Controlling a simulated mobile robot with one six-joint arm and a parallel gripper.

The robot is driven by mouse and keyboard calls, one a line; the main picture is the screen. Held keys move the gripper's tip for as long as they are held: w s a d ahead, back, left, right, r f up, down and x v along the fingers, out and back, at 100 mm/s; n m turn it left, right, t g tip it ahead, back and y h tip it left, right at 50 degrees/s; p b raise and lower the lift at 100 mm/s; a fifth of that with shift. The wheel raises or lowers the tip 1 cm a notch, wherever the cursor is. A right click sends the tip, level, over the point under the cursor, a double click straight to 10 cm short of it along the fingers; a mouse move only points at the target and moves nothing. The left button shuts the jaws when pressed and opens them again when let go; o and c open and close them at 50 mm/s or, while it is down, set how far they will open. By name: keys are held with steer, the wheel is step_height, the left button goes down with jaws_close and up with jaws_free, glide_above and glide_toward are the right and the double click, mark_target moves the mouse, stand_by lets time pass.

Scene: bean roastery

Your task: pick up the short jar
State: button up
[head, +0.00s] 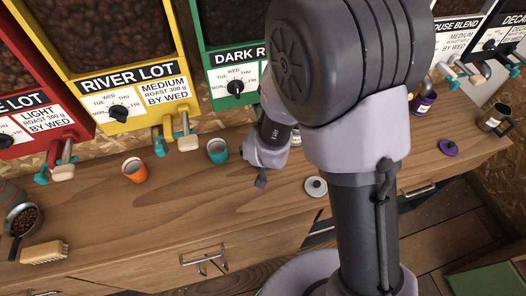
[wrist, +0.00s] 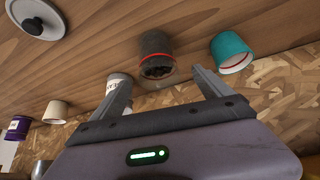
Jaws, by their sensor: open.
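In the wrist view, a squat dark jar (wrist: 156,45) with a red ring and dark contents is the thing that best fits the short jar. It stands on the wooden counter, just beyond my fingertips and roughly centred between them. My gripper (wrist: 161,76) is open and empty, its two fingers spread apart. A pale labelled jar (wrist: 118,82) is close beside the left finger, partly hidden by it. In the head view my gripper (head: 260,172) is low over the counter, and my arm hides the dark jar.
A teal cup (wrist: 231,52) stands to the right of the dark jar; it also shows in the head view (head: 217,150). An orange cup (head: 134,169) stands farther left. A grey lid (head: 315,186) lies near the counter's front edge. Bean dispensers (head: 118,85) line the back.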

steer(key=x, duration=0.2)
steer(key=b+x, duration=0.1)
steer(key=x, duration=0.1)
steer(key=b+x, duration=0.1)
steer(key=x, duration=0.1)
steer(key=shift+s+d+f, duration=0.2)
steer(key=shift+s+f, duration=0.05)
steer(key=shift+w, duration=0.15)
steer(key=shift+r, duration=0.1)
steer(key=shift+c, duration=1.1)
steer(key=c, duration=1.6)
steer(key=shift+w+d, duration=0.1)
